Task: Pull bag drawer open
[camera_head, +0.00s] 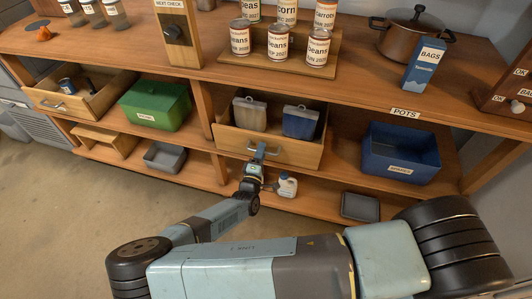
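The bag drawer (302,155) is a wooden drawer in the middle of the shelf unit. It stands partly out, with its inside showing from above. A tan and grey bag (250,115) and a blue bag (299,122) stand upright in it. A metal bar handle (277,152) is on its front. My gripper (260,152) is at the handle, reaching up from below and in front. Its fingertips overlap the bar in the picture. They are too small to tell whether they are closed around it.
Another drawer (48,100) stands out at left, beside a green lidded box (157,114). A blue bin (385,166) sits at right. A small white jug (287,186) stands on the lower shelf, close to my wrist. Cans (278,44) stand on the top.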

